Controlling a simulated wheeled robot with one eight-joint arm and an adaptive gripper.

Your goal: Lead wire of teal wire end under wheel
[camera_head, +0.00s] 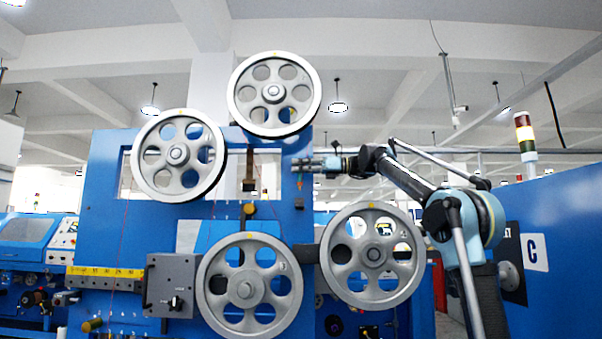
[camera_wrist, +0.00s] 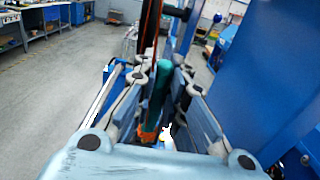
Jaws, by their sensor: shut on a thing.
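The teal wire end (camera_wrist: 162,85) is a teal rod between the fingers of my gripper (camera_wrist: 163,90) in the wrist view, with an orange part at its near end. In the head view my gripper (camera_head: 305,165) points left, below and right of the top wheel (camera_head: 273,129) and above the two lower wheels. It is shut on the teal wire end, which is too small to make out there. Other grey spoked wheels are at upper left (camera_head: 178,192), lower middle (camera_head: 249,328) and lower right (camera_head: 372,296). I cannot tell which wheel is meant.
The wheels stand in front of a blue machine panel (camera_head: 105,190) with a rectangular opening. A grey block (camera_head: 170,275) with a knob is left of the lower middle wheel. A blue cabinet (camera_head: 560,230) marked C is at right.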

